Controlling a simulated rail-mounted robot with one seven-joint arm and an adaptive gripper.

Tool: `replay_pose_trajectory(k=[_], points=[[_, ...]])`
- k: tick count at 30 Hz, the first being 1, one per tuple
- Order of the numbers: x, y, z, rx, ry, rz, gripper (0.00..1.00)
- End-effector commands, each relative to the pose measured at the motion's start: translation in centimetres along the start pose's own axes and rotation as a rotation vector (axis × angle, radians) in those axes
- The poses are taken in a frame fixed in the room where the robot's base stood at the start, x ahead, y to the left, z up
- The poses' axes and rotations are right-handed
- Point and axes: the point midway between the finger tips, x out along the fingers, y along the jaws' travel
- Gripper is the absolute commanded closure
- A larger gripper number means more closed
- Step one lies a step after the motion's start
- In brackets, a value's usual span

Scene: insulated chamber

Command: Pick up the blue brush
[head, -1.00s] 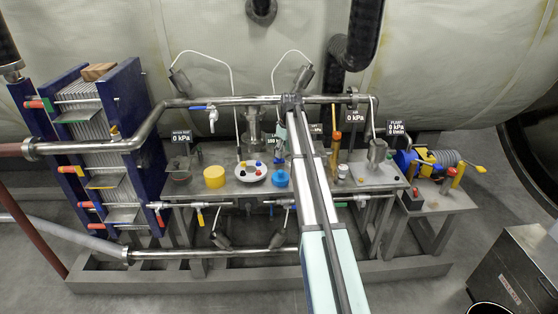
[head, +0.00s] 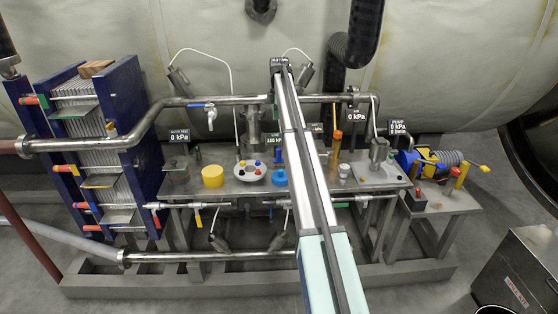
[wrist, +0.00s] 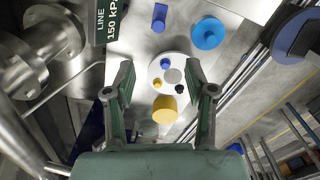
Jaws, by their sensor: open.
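A small upright blue block-like piece (wrist: 158,17) stands on the metal bench at the top of the wrist view; it may be the blue brush, but I see no bristles. It also shows in the head view (head: 278,156), just left of my arm. A round blue pot (head: 280,177) stands in front of it, also in the wrist view (wrist: 208,33). My gripper (wrist: 160,70) is open and empty, its fingers on either side of a white round plate with coloured knobs (wrist: 172,58) below. The blue piece lies beyond the fingertips. In the head view my arm hides the gripper.
A yellow cylinder (head: 212,176) stands left of the white plate (head: 249,172). A pipe (head: 225,101) runs across above the bench. A pressure sign (wrist: 108,22) and metal flange (wrist: 50,40) are close on the wrist view's left. Valves and an orange post (head: 337,138) stand to the right.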

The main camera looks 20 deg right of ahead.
Motion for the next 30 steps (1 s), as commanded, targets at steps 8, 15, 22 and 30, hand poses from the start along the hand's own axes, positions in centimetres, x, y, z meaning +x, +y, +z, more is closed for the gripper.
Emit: replay_pose_trajectory(k=[8,15,22,30], points=[[3.7,-0.1,-0.1,-0.016,0.001,-0.001,0.45],[8.4,-0.1,-0.1,-0.015,0.001,-0.001,0.45],[11.4,0.0,0.0,-0.014,0.001,0.001,0.45],[12.7,0.1,0.0,-0.014,0.001,0.0,0.45]])
